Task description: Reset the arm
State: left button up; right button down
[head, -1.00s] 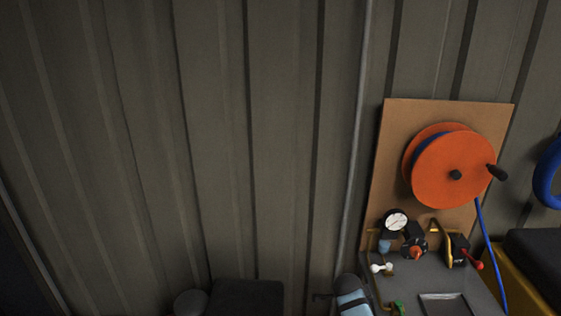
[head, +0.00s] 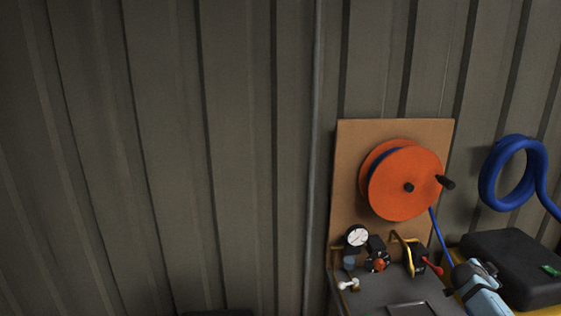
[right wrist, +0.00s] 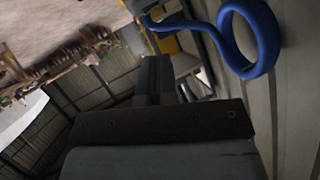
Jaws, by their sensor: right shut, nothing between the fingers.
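My right gripper (right wrist: 153,64) shows in the right wrist view, pointing away from the camera. Its two dark fingers are together with nothing between them. In the head view a light-blue and grey part of my right arm (head: 482,292) is at the lower right, in front of the bench and beside the black case. The fingertips cannot be made out there. My left gripper is not in the head view.
An orange hose reel (head: 405,185) on a brown board (head: 347,150) stands above a grey panel with a gauge (head: 357,237) and red-handled valve (head: 432,265). A blue hose coil (head: 486,180) hangs right, also in the wrist view (right wrist: 224,30). A black case (head: 500,252) sits below.

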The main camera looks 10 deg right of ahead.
jog(key=s+d+r, duration=0.2)
jog(key=d+r, duration=0.1)
jog(key=d, duration=0.1)
jog(key=s+a+f+n+t+y, duration=0.25)
jog(key=s+a+f+n, duration=0.35)
jog(key=a, duration=0.3)
jog(key=s+a+f+n+t+y, duration=0.2)
jog(key=s+a+f+n+y, duration=0.25)
jog(key=a+f+n, duration=0.35)
jog(key=s+a+f+n+t+y, duration=0.25)
jog(key=s+a+f+n, duration=0.3)
jog(key=a, duration=0.45)
jog(key=s+a+n+g+y, duration=0.1)
jog(key=s+a+n+y, duration=0.55)
jog(key=s+a, duration=0.8)
jog(key=w+a+r+m+t, duration=0.1)
jog(key=a+m, duration=0.4)
jog(key=a, duration=0.8)
jog(key=shift+r, duration=0.15)
